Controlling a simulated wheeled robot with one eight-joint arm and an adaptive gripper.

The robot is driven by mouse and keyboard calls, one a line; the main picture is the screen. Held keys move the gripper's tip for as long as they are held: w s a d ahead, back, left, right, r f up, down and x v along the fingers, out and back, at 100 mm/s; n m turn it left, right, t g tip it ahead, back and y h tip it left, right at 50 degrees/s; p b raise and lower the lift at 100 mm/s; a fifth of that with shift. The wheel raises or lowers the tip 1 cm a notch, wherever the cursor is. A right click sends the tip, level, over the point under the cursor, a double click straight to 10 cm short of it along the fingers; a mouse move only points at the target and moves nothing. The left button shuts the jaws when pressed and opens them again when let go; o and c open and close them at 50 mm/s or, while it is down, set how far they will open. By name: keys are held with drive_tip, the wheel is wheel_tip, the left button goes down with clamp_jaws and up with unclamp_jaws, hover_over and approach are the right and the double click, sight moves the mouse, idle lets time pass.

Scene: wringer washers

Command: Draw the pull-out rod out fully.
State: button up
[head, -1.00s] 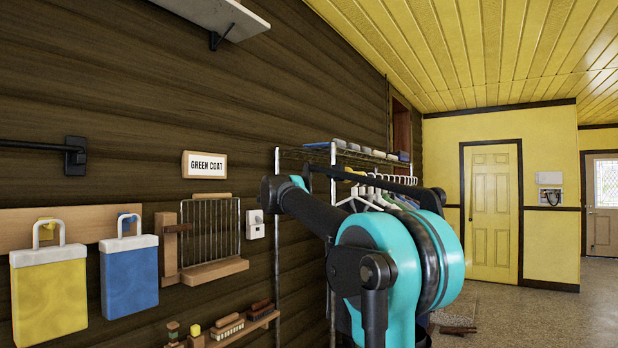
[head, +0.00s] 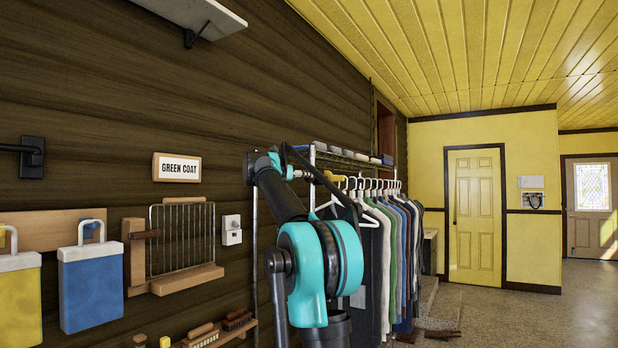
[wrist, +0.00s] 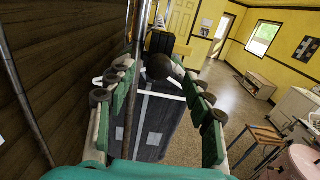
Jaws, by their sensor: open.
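In the wrist view my gripper (wrist: 163,95) is open, one finger row at each side of the picture. A dark round knob (wrist: 158,66) shows between the fingers, with space on both sides; it looks like the end of the pull-out rod. The rod's shaft behind it is hidden, so I cannot tell how far out it is. A dark garment (wrist: 152,120) on a white hanger hangs below the knob. In the head view my arm reaches up beside the near end of the clothes rack (head: 340,157), and my fingers cannot be made out there.
A metal rack post (wrist: 138,75) stands close to the left finger in the wrist view. Several garments (head: 400,240) hang along the rack. A sign reading GREEN COAT (head: 178,168) and a wooden holder (head: 185,278) are on the dark wall. Open floor (head: 540,310) lies to the right.

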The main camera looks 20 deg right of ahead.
drive_tip(key=x, duration=0.6)
drive_tip(key=shift+w+d, duration=0.2)
drive_tip(key=shift+d, duration=0.15)
drive_tip(key=shift+c, duration=0.3)
clamp_jaws()
